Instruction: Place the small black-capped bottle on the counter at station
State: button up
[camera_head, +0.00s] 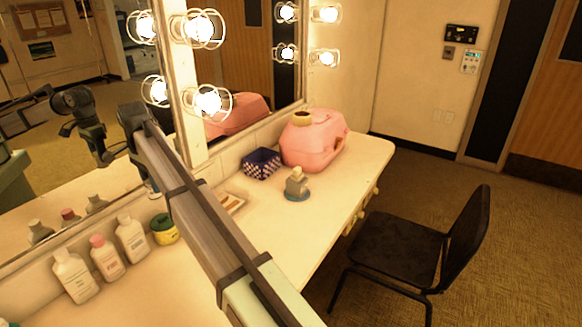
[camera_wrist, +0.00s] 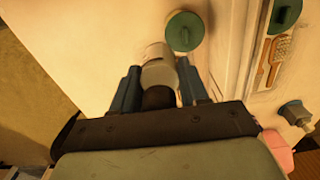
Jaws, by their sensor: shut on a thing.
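My gripper (camera_wrist: 160,78) shows in the wrist view, with two blue fingers on either side of a small pale bottle (camera_wrist: 154,52). It is shut on the bottle, whose dark cap (camera_wrist: 158,97) faces the palm. In the head view my arm hides the bottle and most of the gripper, close to the mirror side of the counter (camera_head: 315,220). The pale counter lies beneath the bottle in the wrist view. I cannot tell whether the bottle's base touches it.
A green-lidded jar (camera_wrist: 184,31) is right beside the bottle. Several white bottles (camera_head: 107,257) stand along the mirror at left. A black chair (camera_head: 400,247) stands by the counter.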

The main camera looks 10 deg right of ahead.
jog(key=w+d+m, duration=0.3)
jog(key=d, duration=0.9)
jog(key=w+d+m, duration=0.2)
jog(key=w+d, duration=0.1)
jog(key=d, duration=1)
jog(key=s+d+m, duration=0.3)
jog(key=d+m, duration=0.2)
jog(key=d, duration=2.1)
jog(key=shift+m, duration=0.3)
jog(key=shift+w+f, duration=0.1)
jog(key=shift+f, duration=10.45)
jog(key=o, duration=1.1)
jog(key=shift+f, duration=0.1)
notch_tip(320, 180, up, 12)
jog(key=shift+r, duration=0.15)
